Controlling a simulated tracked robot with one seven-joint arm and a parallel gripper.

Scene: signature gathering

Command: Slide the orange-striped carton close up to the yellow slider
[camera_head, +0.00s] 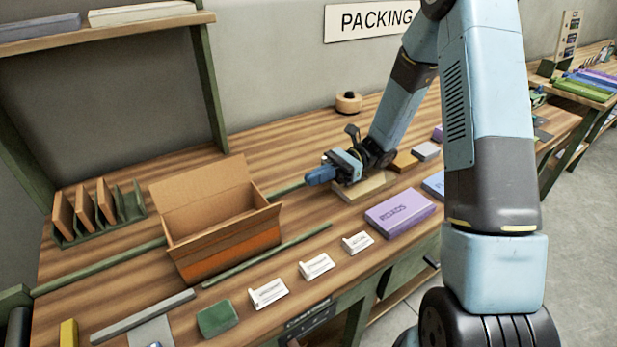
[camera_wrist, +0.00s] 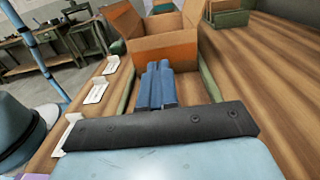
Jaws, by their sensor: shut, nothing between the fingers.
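The orange-striped carton (camera_head: 228,256) is an open cardboard box with raised flaps, standing on the bench between two green rails. In the wrist view the carton (camera_wrist: 165,49) is straight ahead, its orange side facing me. My gripper (camera_head: 317,176) is shut and empty, to the right of the carton and pointing left towards it. In the wrist view the blue fingertips (camera_wrist: 158,68) are together, close in front of the carton; whether they touch it I cannot tell. A yellow block (camera_head: 69,333), which looks like the yellow slider, is at the lower left, partly cut off by the picture edge.
The front green rail (camera_head: 267,256) runs beside the carton. White cards (camera_head: 268,292) and a purple box (camera_head: 400,212) line the bench's front. A green rack (camera_head: 98,220) with brown dividers stands behind left. A grey bar (camera_head: 143,316) lies front left. Bench left of the carton is mostly clear.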

